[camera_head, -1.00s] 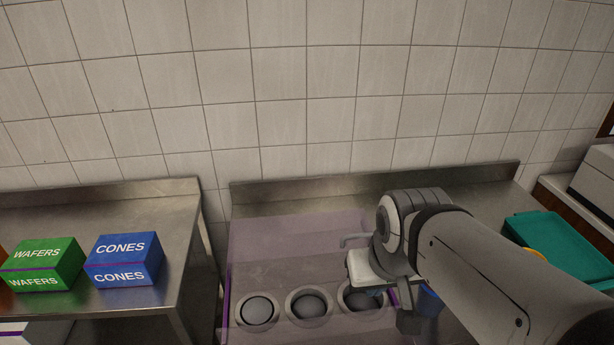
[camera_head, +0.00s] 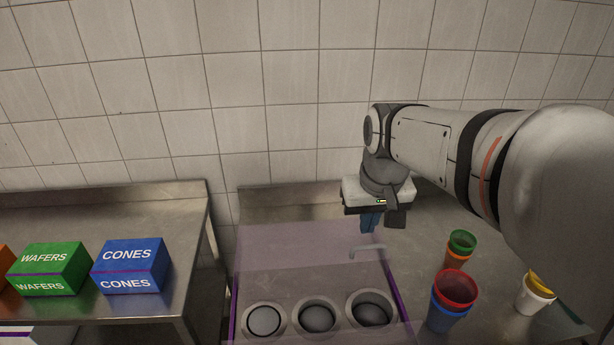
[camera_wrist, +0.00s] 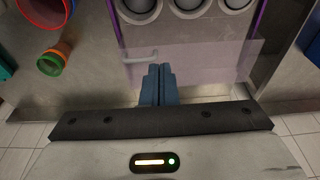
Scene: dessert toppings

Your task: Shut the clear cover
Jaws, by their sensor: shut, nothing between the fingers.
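The clear cover (camera_head: 295,245) is a purple-tinted see-through panel at the wall side of the round wells. It also shows in the wrist view (camera_wrist: 215,60), where the wells look uncovered. A grey bar handle (camera_head: 367,249) is on the panel and shows in the wrist view too (camera_wrist: 140,55). My gripper (camera_head: 369,224) has blue fingers, shut and empty, pointing down. It is above the handle in the head view. In the wrist view, the fingertips (camera_wrist: 158,70) are close beside the handle; I cannot tell whether they touch it or the panel.
Three wells (camera_head: 317,317) sit between purple side rails (camera_head: 400,305). Stacked red and blue cups (camera_head: 452,295), green and orange cups (camera_head: 461,245) and a white cup (camera_head: 534,294) stand right. A green wafers box (camera_head: 48,268) and blue cones box (camera_head: 132,265) are left.

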